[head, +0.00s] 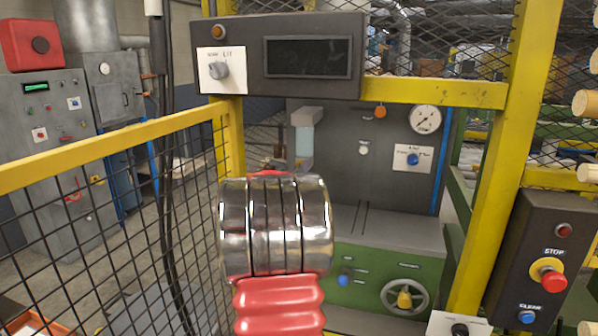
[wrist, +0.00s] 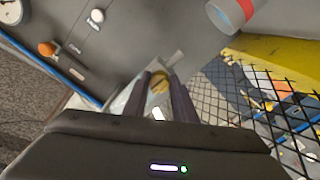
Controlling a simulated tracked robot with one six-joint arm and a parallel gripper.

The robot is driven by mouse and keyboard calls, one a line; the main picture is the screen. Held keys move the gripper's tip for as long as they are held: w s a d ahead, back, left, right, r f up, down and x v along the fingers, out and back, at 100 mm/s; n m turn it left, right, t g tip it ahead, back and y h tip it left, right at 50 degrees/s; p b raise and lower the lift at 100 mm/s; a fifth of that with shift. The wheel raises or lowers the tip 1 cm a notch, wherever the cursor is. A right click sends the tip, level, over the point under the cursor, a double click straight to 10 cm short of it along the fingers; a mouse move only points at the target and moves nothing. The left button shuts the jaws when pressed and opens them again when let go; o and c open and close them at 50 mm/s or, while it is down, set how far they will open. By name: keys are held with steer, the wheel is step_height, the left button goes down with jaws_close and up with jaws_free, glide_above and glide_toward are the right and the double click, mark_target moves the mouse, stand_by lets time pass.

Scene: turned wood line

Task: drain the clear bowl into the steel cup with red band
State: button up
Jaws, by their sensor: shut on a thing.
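The clear bowl (head: 304,139) hangs under a grey head on the front of the grey machine panel, with pale blue in it. In the wrist view my gripper (wrist: 160,84) is shut on a small yellow knob (wrist: 159,80) between its fingertips, at the bowl's end. The bowl is mostly hidden there by the fingers. The steel cup with red band (wrist: 229,14) shows at the top of the wrist view, apart from the fingers and partly cut off. In the head view my own arm hides my gripper and the cup.
The panel bears a gauge (head: 425,119), an orange lamp (head: 380,112) and a blue knob (head: 412,159). A yellow-railed mesh fence (head: 110,143) stands at left. A yellow post (head: 508,140) and a stop box (head: 541,262) stand at right.

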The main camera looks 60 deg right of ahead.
steer(key=n, duration=0.9)
steer(key=shift+r+n, duration=0.1)
steer(key=shift+n, duration=0.2)
stand_by(0.3)
steer(key=o, duration=1)
steer(key=shift+o, duration=0.2)
steer(key=shift+a, duration=0.1)
steer(key=s+a, duration=0.2)
steer(key=a, duration=1.1)
steer(key=shift+a, duration=0.25)
steer(key=shift+s, duration=0.1)
